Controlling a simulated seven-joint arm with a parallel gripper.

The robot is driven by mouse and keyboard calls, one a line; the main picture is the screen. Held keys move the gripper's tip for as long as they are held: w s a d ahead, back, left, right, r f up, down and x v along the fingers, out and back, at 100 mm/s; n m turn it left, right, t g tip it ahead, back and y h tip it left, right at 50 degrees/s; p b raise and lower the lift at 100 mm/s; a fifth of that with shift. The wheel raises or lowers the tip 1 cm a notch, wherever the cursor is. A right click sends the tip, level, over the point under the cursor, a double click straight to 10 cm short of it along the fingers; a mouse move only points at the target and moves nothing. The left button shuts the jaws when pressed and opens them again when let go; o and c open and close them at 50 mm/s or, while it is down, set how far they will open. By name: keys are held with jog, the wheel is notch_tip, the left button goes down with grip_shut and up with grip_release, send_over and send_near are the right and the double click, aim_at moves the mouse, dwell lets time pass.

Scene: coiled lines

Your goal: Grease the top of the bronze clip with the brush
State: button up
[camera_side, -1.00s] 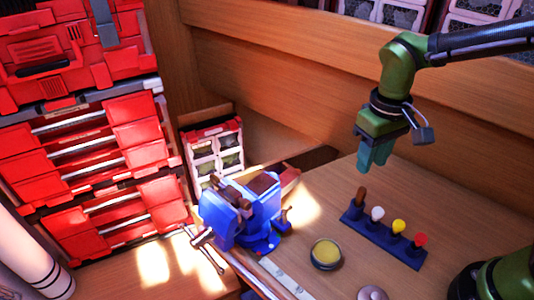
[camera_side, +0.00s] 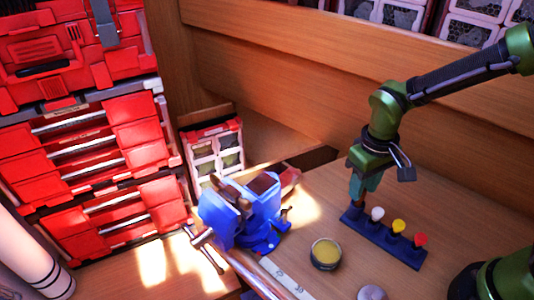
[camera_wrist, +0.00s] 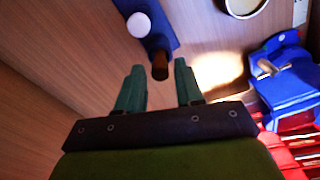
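A brown handle (camera_side: 355,188), likely the brush's, stands at the left end of a blue rack (camera_side: 400,248). Its lower end is hidden in the rack. My gripper (camera_side: 358,190) is low over this handle. In the wrist view, my gripper's green fingers (camera_wrist: 158,72) are apart, with the brown handle (camera_wrist: 160,66) between and just beyond their tips. A round tin of yellow grease (camera_side: 326,252) stands on the bench. A blue vise (camera_side: 240,215) is at the bench edge, with a small brownish piece (camera_side: 217,184) at its top left; I cannot tell whether this is the bronze clip.
White, yellow and red knobs (camera_side: 397,227) stand in the same rack, close to my gripper. A pale round disc (camera_side: 372,293) lies at the front. Red drawers (camera_side: 100,150) fill the left. The bench between rack and vise is mostly clear.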

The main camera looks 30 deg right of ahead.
grip_shut()
jog(key=shift+r, duration=3.3)
